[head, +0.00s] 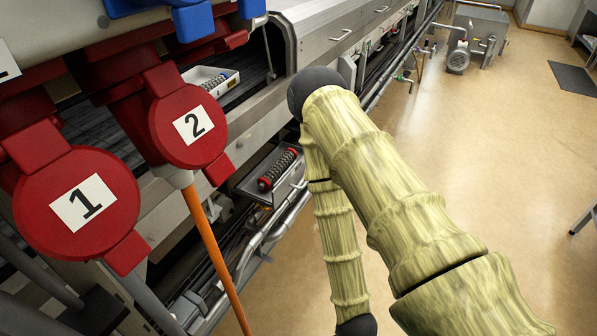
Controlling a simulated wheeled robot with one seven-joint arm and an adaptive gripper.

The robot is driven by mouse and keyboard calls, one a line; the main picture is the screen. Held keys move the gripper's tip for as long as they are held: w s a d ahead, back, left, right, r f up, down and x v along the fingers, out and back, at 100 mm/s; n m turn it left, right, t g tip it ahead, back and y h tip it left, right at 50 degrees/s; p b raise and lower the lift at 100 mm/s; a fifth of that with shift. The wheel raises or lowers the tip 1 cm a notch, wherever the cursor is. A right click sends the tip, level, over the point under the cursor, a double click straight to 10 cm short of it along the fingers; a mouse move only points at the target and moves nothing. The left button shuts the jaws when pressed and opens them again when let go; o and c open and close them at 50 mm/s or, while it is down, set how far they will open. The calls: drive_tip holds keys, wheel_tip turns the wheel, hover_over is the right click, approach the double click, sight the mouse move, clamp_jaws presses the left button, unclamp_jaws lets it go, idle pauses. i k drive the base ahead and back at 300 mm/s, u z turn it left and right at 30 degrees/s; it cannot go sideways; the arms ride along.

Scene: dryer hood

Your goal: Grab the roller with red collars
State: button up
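The roller with red collars (278,169) lies in a grey metal tray (257,190) on the side of the machine, just left of my arm in the head view. It has a dark ribbed or coiled body with a red collar near each end. It lies at a slant, its upper end towards the right. Nothing covers it from this side. My sleeved arm bends at a dark elbow above and right of the tray and then runs down to the bottom edge of the picture. My gripper is out of the picture, beyond that edge.
A second roller (213,82) lies in a white tray (228,85) higher up. Red plugs marked 1 (83,204) and 2 (193,124) and an orange cable (213,255) stand left of the lower tray. A metal pipe (270,237) runs beneath it. The floor (480,170) at right is largely clear.

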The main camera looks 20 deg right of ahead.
sight(264, 182)
drive_tip(key=z, duration=2.2)
drive_tip(key=i, duration=2.05)
drive_tip(key=u, duration=1.65)
